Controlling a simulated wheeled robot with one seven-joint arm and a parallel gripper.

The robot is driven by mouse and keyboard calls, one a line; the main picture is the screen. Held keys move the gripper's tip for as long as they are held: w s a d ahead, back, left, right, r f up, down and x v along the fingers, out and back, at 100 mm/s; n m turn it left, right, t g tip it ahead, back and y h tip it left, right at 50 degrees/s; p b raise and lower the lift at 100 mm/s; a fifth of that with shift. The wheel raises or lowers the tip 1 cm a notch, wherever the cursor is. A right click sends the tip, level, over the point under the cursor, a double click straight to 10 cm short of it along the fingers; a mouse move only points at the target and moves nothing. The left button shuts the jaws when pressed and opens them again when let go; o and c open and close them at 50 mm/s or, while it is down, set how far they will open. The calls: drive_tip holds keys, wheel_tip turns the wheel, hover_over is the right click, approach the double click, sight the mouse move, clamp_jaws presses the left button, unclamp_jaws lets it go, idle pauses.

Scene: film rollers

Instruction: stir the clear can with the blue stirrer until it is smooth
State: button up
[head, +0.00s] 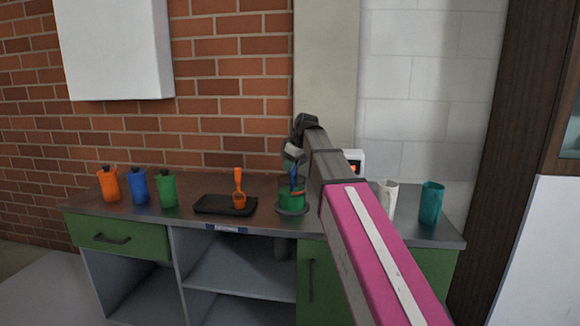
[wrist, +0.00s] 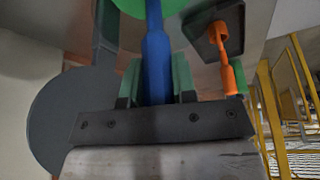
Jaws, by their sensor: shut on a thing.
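The blue stirrer (head: 293,177) goes down into the can, close to upright. My gripper (head: 293,152) is above the can, shut on the upper part of the stirrer. In the wrist view the blue stirrer (wrist: 157,62) runs between the green fingers of my gripper (wrist: 154,88) toward the green contents (wrist: 131,5) at the top edge. The stirrer's lower end is hidden, and I cannot tell how smooth the contents are.
Left of the can, an orange scoop (head: 239,187) stands at a black tray (head: 212,205). Orange (head: 109,186), blue (head: 138,188) and green (head: 167,191) bottles stand farther left. A white mug (head: 388,199) and teal cup (head: 431,203) are right of my arm, which hides some counter.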

drive_tip(key=shift+r, duration=3.85)
wheel_tip(320, 180, up, 7)
drive_tip(key=shift+r, duration=0.15)
